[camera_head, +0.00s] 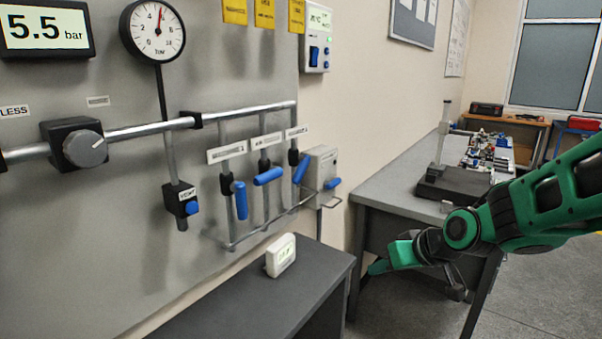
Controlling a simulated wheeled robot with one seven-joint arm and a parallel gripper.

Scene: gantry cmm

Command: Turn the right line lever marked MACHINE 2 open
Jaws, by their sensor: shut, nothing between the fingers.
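Three blue levers hang on pipe drops below the main pipe on the grey panel. The right line lever (302,168) slants, its upper end to the right. Its white label (297,132) is too small to read. The middle lever (268,176) lies nearly crosswise to its pipe. The left lever (240,200) points down along its pipe. My gripper (378,267) is green, at the lower right of the levers and well apart from them. It points left, shut and empty, in front of the grey bench's legs.
A dark low cabinet (300,309) with a small white display (281,255) stands below the levers. A grey box (321,168) with a blue handle (332,183) is just right of the right lever. A grey bench (390,178) stands behind my arm.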

